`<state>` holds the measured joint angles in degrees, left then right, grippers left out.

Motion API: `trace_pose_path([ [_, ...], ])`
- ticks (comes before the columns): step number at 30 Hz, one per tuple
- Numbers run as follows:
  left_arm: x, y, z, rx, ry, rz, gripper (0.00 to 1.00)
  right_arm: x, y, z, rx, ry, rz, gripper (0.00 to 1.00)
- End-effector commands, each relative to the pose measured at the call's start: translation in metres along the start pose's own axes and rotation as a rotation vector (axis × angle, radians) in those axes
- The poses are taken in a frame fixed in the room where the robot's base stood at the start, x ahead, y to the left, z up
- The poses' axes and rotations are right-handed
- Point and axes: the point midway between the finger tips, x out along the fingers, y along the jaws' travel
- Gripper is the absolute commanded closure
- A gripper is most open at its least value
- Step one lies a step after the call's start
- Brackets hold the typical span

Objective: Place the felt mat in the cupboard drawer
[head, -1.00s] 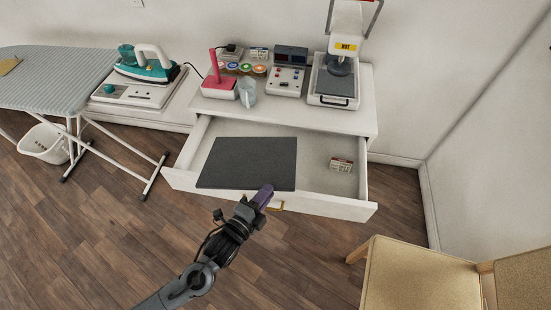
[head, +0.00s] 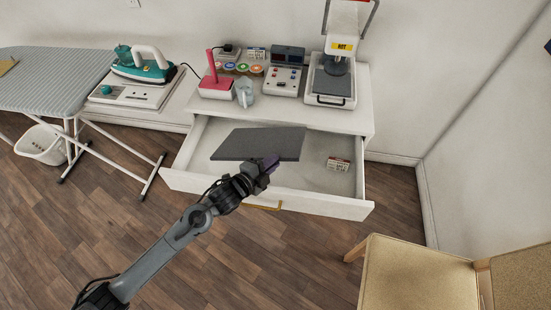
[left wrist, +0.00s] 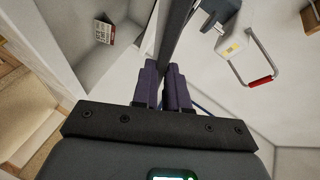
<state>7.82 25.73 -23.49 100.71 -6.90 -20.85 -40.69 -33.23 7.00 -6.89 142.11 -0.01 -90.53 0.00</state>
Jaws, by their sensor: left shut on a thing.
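The dark grey felt mat (head: 258,142) is held by one edge above the open cupboard drawer (head: 312,202), over the drawer's left and middle part. My left gripper (head: 268,163) is shut on the mat's near edge. In the left wrist view the purple fingers of my left gripper (left wrist: 163,86) pinch the mat (left wrist: 176,35), which shows edge-on as a dark strip. The drawer is pulled out of the white cupboard (head: 358,108). The mat hides part of the drawer's inside. My right gripper does not show.
A small labelled box (head: 338,164) lies inside the drawer at the right. The cupboard top holds a heat press (head: 332,85), a control unit (head: 286,75) and a pink-handled tool (head: 215,80). A chair (head: 418,275) stands at the front right, an ironing board (head: 45,78) at the left.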

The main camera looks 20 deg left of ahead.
Motion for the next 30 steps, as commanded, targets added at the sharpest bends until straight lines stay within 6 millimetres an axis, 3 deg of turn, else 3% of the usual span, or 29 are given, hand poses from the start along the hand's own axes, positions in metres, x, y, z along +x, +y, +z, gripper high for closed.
trace_pose_path([
  [3, 0.009, 0.032, 0.012, -0.002, -0.002, 0.000, 1.00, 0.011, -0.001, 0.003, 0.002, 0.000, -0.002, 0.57],
  [8, 0.018, 0.064, 0.025, -0.001, -0.001, -0.001, 1.00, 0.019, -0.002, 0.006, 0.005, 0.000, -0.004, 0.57],
  [15, 0.048, 0.046, 0.038, 0.003, 0.000, -0.006, 1.00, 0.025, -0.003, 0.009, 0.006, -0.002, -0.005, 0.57],
  [23, 0.059, 0.041, 0.043, 0.002, 0.000, -0.005, 1.00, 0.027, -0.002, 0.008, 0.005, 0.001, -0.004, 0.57],
  [30, 0.086, 0.029, 0.055, 0.002, 0.001, -0.006, 1.00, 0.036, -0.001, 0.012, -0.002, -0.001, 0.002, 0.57],
])
